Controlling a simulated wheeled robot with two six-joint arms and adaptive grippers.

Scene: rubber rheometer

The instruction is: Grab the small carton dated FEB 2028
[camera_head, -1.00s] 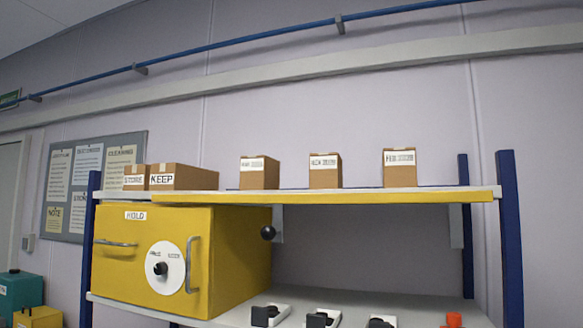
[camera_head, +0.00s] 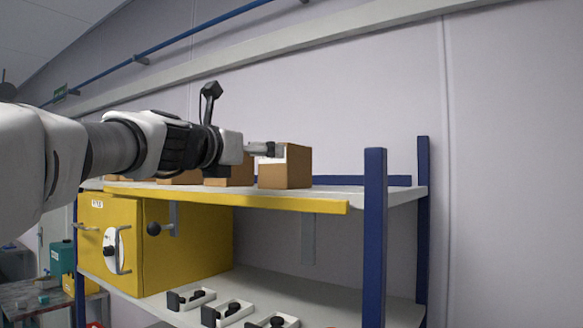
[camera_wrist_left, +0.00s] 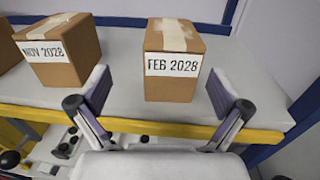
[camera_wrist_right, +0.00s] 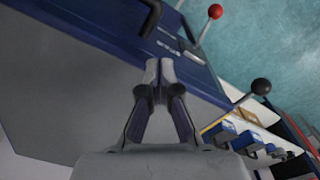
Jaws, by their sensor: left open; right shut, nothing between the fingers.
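The small carton labelled FEB 2028 (camera_wrist_left: 174,62) stands upright on the upper shelf in the left wrist view. It is a brown box with pale tape on top. The same carton (camera_head: 292,168) shows in the head view at the right end of the row, its label mostly hidden. My left gripper (camera_wrist_left: 160,95) is open in front of it, with one finger toward each side; the carton is beyond the fingertips. In the head view my left gripper (camera_head: 268,150) points at the carton from the left. My right gripper (camera_wrist_right: 160,70) is shut and empty, away from the shelf cartons.
A carton labelled NOV 2028 (camera_wrist_left: 60,52) stands just left. Other cartons are partly hidden behind my left arm. The shelf (camera_head: 380,196) is free right of the FEB carton; a blue post (camera_head: 375,240) rises at its front. A yellow cabinet (camera_head: 185,235) sits below.

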